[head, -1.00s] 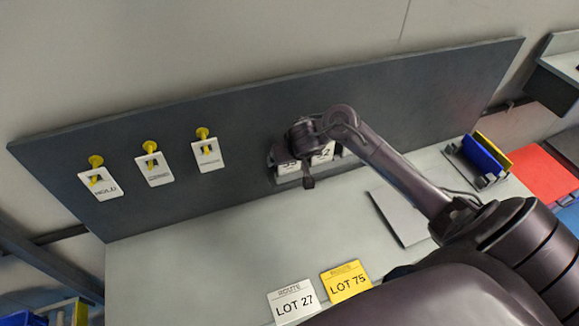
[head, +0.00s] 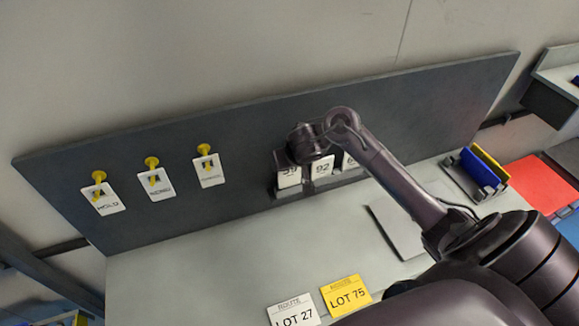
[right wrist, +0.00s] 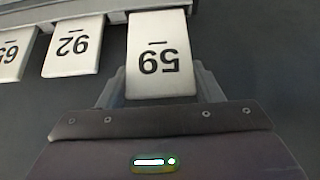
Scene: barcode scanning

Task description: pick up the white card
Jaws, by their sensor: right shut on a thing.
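White number cards stand in a dark rack (head: 320,184) at the foot of the grey panel: card 59 (head: 289,177), card 92 (head: 321,167) and one more at the right (head: 349,162), partly behind my arm. My right gripper (right wrist: 158,88) is shut on card 59, with a finger on each side; the card also shows in the right wrist view (right wrist: 157,52). I cannot tell whether its lower end is still in the rack. A white LOT 27 card (head: 293,312) and a yellow LOT 75 card (head: 346,294) lie on the table. My left gripper is not in view.
Three white tags hang on yellow pegs at the panel's left, one reading HOLD (head: 104,199). A flat grey plate (head: 395,228) lies under my right arm. A holder with blue and yellow pieces (head: 480,168) stands at the right. The table's left part (head: 180,275) is clear.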

